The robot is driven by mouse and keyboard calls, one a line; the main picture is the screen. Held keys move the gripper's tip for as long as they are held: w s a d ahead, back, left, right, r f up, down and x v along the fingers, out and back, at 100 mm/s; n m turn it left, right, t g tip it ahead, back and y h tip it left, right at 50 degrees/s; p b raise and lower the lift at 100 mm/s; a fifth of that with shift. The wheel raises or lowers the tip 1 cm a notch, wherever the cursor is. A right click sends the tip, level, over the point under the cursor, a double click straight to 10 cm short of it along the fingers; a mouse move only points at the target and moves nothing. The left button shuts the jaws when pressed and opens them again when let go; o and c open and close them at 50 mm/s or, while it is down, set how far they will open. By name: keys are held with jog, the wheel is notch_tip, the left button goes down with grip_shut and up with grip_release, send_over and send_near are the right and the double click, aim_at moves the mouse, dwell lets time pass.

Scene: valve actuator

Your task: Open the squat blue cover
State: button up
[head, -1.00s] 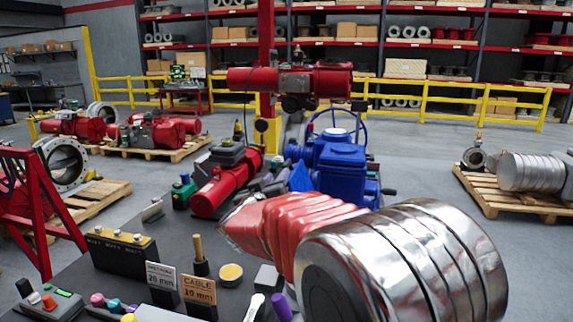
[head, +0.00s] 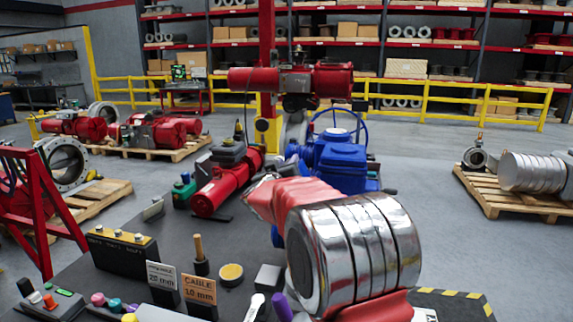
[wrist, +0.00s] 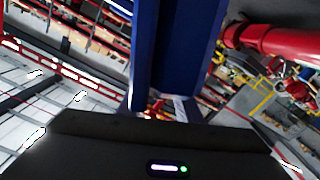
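The blue valve actuator (head: 342,160) stands beyond my arm in the head view, with a blue handwheel behind it and a boxy housing in front. I cannot tell which part of it is the squat cover. My arm hides its lower front. My gripper's end is hidden behind my arm in the head view. A small blue patch (head: 277,236) shows beneath my red sleeve; I cannot tell what it belongs to. In the wrist view, a dark housing (wrist: 165,145) with a small light fills the bottom, and a large blue upright shape (wrist: 175,60) rises above it. No fingertips can be made out clearly.
A red actuator (head: 223,188) stands left of the blue one on the dark bench. A battery-like box (head: 122,253), label stands (head: 198,295) and a yellow-topped tin (head: 231,273) are at the front left. A pallet (head: 515,193) is on the right floor.

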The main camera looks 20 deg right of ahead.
jog(key=shift+c, duration=0.4)
grip_shut()
